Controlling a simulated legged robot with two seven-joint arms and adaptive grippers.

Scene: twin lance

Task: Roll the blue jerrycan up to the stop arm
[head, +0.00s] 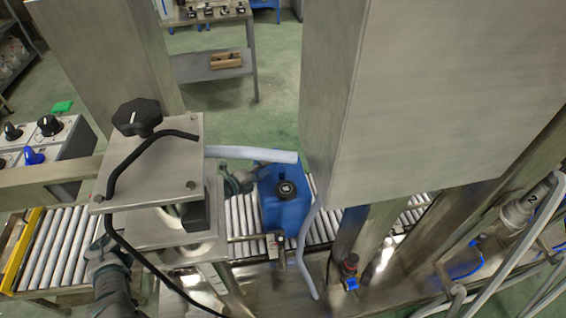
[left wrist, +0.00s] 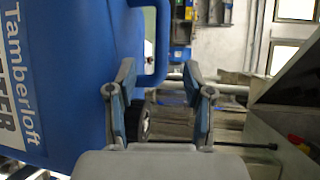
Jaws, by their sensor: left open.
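The blue jerrycan (head: 288,213) stands upright on the roller conveyor (head: 64,243) in the head view, with a black cap on top. My left gripper (head: 238,181) is beside the can's left side, partly hidden by the steel fixture. In the left wrist view its two fingers (left wrist: 163,88) are open with nothing between them; the left finger is close to the can, contact unclear. I cannot tell which part is the stop arm. My right gripper is out of view.
A steel fixture with a black knob (head: 137,117) stands over the conveyor left of the can. A large metal housing (head: 425,95) blocks the right side. A small metal bracket (head: 277,246) sits at the can's near side. Pale hoses run close to the can.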

